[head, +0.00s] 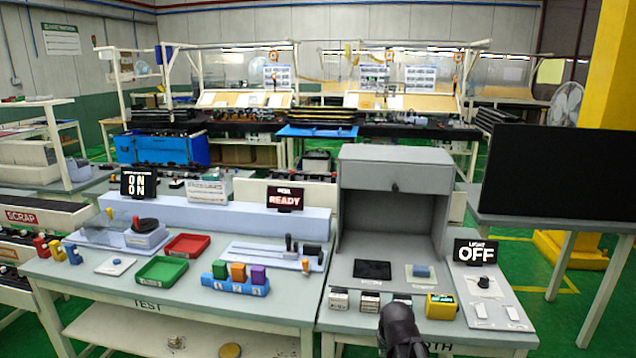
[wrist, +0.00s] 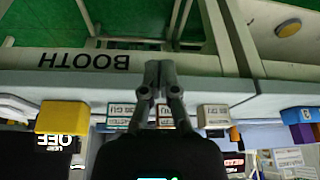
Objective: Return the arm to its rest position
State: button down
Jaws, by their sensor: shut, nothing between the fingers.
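My gripper (wrist: 158,70) shows in the wrist view with its two grey fingers together and nothing between them. The wrist picture is upside down, and the fingers lie across the front edge of the table marked BOOTH (wrist: 85,60). In the head view, a dark part of my arm (head: 400,332) stands at the bottom, in front of the booth table's front edge. The fingers cannot be made out there. Small labelled blocks (head: 370,301) and a yellow box (head: 441,306) sit along that edge, close to the arm.
The grey booth (head: 394,158) stands open behind the arm, with a black pad (head: 372,269) inside. A panel with an OFF display (head: 475,252) is to the right. The TEST table (head: 130,292) with trays and coloured blocks is to the left. Green floor (head: 560,320) is free at right.

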jog(key=s+g, duration=0.3)
jog(key=s, duration=0.7)
jog(key=shift+a+g+p, duration=0.3)
jog(key=shift+g+p, duration=0.05)
jog(key=shift+g, duration=0.05)
dwell(0.3)
